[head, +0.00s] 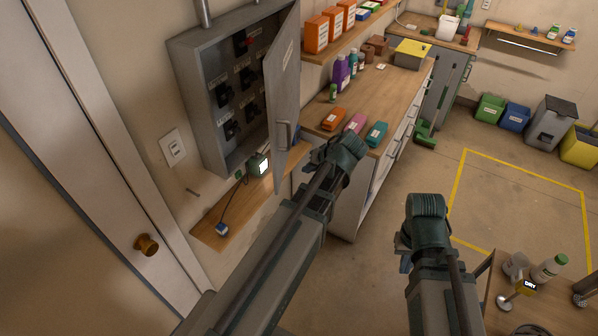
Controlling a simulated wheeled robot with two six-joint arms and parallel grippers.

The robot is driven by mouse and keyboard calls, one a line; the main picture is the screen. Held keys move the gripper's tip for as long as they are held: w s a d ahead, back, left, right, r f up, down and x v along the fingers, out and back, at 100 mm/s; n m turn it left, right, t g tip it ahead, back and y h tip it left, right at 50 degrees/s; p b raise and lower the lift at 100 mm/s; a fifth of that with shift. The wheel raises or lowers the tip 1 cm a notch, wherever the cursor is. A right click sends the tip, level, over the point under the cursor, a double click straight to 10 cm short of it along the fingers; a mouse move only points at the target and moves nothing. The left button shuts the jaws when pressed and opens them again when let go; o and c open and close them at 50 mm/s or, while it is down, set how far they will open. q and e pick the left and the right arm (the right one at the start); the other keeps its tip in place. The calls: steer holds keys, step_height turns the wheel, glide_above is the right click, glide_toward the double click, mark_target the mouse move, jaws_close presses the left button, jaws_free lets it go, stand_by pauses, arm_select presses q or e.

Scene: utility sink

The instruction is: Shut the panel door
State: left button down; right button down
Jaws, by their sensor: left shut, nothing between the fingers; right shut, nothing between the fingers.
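The grey electrical panel (190,62) is on the wall at left, with dark labelled switches inside and one red switch. Its panel door (283,85) stands open, swung out to the right, with a handle (284,134) near its lower edge. My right gripper (403,245) is farther right, over the floor and away from the door. Both are shut and empty; their fingertips are mostly hidden.
A wooden workbench (395,85) with bottles and boxes lies behind the door. A small ledge (213,235) with a lit device (259,165) is below the panel. A low table (490,310) stands at lower right. The yellow-outlined floor (520,205) is clear.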

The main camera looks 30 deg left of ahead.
arm_select(q)
steer(key=b, duration=0.7)
glide_toward(279, 177)
step_height(279, 177, down, 4)
steer(key=w+d, duration=0.1)
steer(key=w, duration=0.2)
steer(key=shift+s+a, duration=0.25)
steer(key=shift+a, duration=0.4)
steer(key=shift+s+a, duration=0.3)
steer(key=shift+a, duration=0.3)
steer(key=shift+s+a, duration=0.25)
steer(key=shift+a, duration=0.4)
